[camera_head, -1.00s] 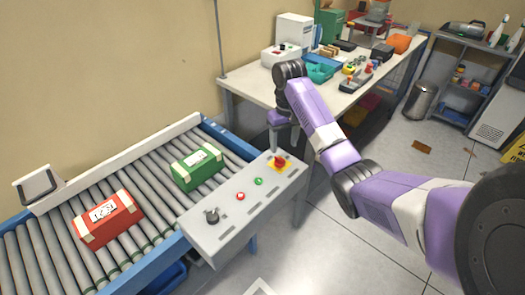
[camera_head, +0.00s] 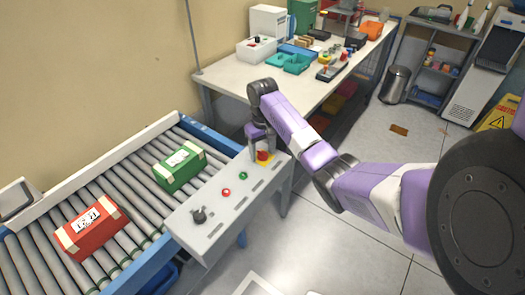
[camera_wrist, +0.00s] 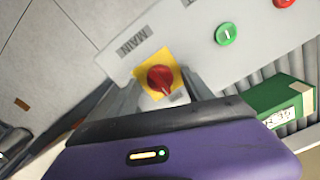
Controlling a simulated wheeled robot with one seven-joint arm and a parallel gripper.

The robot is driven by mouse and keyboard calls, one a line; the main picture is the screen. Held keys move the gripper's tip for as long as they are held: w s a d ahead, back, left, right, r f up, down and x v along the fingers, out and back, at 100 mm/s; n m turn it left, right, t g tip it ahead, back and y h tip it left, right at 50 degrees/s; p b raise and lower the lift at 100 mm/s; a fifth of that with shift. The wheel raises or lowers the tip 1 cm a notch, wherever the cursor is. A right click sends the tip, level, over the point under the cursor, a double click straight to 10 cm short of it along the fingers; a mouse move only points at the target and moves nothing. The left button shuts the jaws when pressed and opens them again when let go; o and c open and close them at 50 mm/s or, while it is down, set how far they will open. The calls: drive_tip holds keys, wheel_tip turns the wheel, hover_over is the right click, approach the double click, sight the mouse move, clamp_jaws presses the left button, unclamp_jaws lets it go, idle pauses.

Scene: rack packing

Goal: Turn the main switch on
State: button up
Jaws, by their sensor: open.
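The main switch (camera_head: 263,155) is a red rotary knob on a yellow plate at the far end of the grey control panel (camera_head: 208,232). In the wrist view the red knob (camera_wrist: 160,79) sits on its yellow square beside a "MAIN" label (camera_wrist: 131,40). My gripper (camera_head: 262,152) is directly over the switch. In the wrist view its two fingers stand apart, one on each side of the knob, open. I cannot tell whether either finger touches the knob.
A green button (camera_head: 243,175), a red button (camera_head: 227,191) and a black knob (camera_head: 199,215) are on the same panel. A roller conveyor (camera_head: 130,205) beside it carries a green box (camera_head: 180,166) and a red box (camera_head: 91,227). A cluttered workbench (camera_head: 228,82) stands behind.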

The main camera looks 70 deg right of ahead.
drive_tip(key=shift+c, duration=0.5)
clamp_jaws()
